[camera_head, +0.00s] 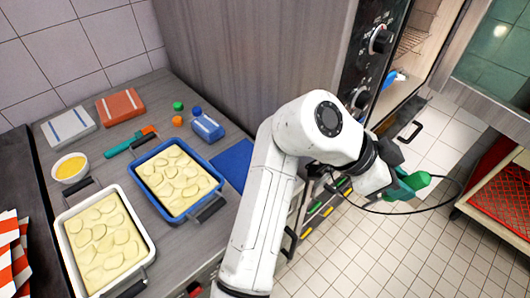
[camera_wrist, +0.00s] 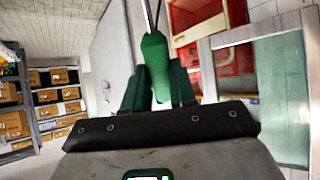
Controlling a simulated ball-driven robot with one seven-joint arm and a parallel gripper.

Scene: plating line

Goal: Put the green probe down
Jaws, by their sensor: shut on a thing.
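The green probe (camera_wrist: 155,60) is held between the two dark green fingers of my gripper (camera_wrist: 158,88) in the wrist view. A thin metal rod runs up from its handle. In the head view my gripper (camera_head: 398,187) is at the right, in the air over the tiled floor, with the probe's green handle (camera_head: 417,181) sticking out to the right. A dark cable loops below it. The probe touches no surface that I can see.
The oven (camera_head: 378,40) is open behind my arm. A red-lined rack (camera_head: 500,200) is at far right.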

